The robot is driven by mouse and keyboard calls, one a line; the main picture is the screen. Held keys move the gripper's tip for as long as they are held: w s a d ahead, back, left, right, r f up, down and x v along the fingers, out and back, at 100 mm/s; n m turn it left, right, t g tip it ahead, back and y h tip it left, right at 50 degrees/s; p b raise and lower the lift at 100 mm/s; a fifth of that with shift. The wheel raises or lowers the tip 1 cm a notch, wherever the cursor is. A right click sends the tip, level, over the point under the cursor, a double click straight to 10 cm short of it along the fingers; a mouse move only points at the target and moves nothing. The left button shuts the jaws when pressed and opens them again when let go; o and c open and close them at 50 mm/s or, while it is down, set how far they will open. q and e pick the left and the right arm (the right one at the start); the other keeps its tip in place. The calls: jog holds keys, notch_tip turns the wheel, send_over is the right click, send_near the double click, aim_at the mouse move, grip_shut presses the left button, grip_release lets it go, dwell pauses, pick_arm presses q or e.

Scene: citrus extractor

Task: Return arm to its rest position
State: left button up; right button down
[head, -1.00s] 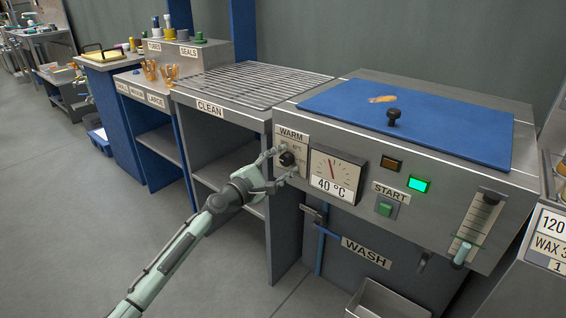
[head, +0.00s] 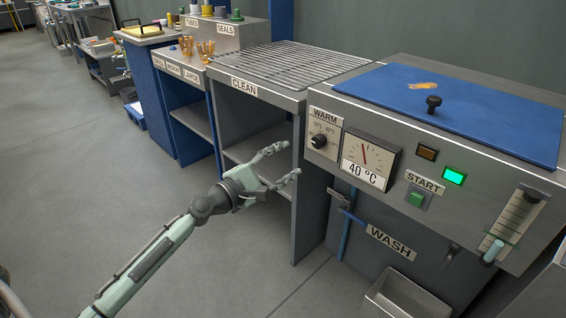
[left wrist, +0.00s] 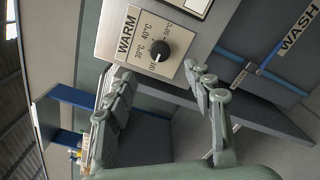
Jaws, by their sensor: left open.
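My left gripper (head: 286,163) is open and empty in the head view, in front of the grey shelf unit and left of the washing machine's front panel. My left arm reaches in from the lower left. The black WARM knob (head: 319,141) sits on the panel, up and to the right of the fingertips and apart from them. In the left wrist view the open fingers (left wrist: 165,92) show with the WARM knob (left wrist: 160,50) beyond them. The dial gauge (head: 370,160) shows 40 °C. My right gripper is not in view.
A green light (head: 453,176) is lit above the green START button (head: 417,198). A slider lever (head: 491,251) is at the panel's right. A blue lid (head: 470,110) covers the machine top. A metal bin (head: 405,300) stands below. The floor (head: 110,170) at left is clear.

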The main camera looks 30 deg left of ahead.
pick_arm(q)
jog(key=shift+s+a, duration=0.1)
jog(key=shift+s, duration=0.3)
jog(key=s+d+f+m+g+y, duration=0.1)
jog(key=s+d+f+m+g, duration=0.3)
jog(key=s+f+m, duration=0.45)
jog(key=s+d+f+m+g, duration=0.4)
jog(key=s+f+m, duration=0.15)
jog(key=f, duration=0.65)
jog(key=s+a+f+m+g+y, duration=0.3)
jog(key=s+f+m, duration=0.1)
jog(key=s, duration=0.3)
jog(key=s+a+f+m+g+y, duration=0.3)
jog(key=s+f+m, duration=0.1)
jog(key=s, duration=0.4)
jog(key=shift+s+f+m, duration=0.15)
jog(key=shift+f+m, duration=0.25)
jog(key=shift+f, duration=0.25)
